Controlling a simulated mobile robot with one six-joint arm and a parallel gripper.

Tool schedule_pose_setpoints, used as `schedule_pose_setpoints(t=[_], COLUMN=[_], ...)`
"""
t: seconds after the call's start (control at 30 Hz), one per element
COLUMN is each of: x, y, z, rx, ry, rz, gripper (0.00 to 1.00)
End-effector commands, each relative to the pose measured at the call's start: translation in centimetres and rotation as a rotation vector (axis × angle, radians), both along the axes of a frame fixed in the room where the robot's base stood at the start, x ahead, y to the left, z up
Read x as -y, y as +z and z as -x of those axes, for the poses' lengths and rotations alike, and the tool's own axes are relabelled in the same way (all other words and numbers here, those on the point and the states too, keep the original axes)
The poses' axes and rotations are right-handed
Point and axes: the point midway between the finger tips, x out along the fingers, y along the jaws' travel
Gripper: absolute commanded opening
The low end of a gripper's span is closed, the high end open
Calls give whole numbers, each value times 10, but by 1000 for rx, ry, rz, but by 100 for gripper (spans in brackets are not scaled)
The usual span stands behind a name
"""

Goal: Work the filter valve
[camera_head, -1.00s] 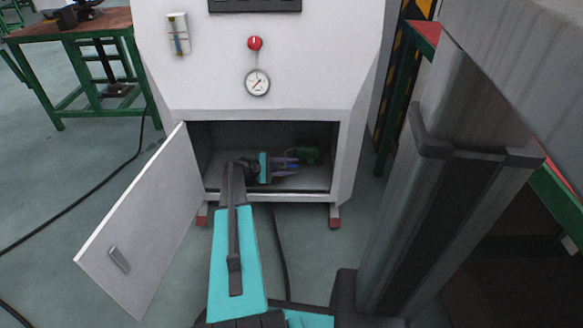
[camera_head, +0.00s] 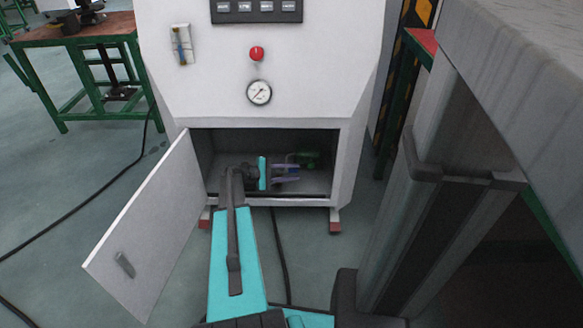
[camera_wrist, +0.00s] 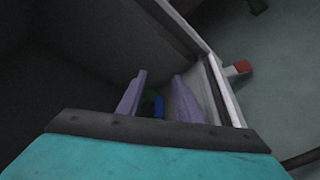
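My gripper (camera_head: 297,172) is inside the open lower compartment of the white cabinet (camera_head: 262,105), pointing right. Its two purple fingers are spread apart in the wrist view (camera_wrist: 161,78), with nothing clearly held. A small green object (camera_head: 308,159) sits in the compartment just beyond the fingertips. In the wrist view, a blue part (camera_wrist: 158,106) and a dark green part (camera_wrist: 149,103) show between the fingers. I cannot tell whether they touch the fingers. The valve's handle is too small and dim to make out in the head view.
The cabinet door (camera_head: 150,225) stands open to the left. The compartment's bottom lip (camera_head: 318,201) and right wall are close to my arm. Black cables cross the floor.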

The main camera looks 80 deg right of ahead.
Motion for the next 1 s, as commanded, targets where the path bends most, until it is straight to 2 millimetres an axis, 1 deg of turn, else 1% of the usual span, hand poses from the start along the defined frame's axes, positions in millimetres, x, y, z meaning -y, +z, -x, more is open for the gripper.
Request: schedule_pose_setpoints(t=[0.03,0.7,0.9,1.0], x=[-8,-82,-101,-107], y=[2,8,9,10], z=[2,11,14,15], rx=[0,2,1,2], ry=[0,0,0,0], rz=[-1,-2,-3,-2], gripper=[32,32,32,32])
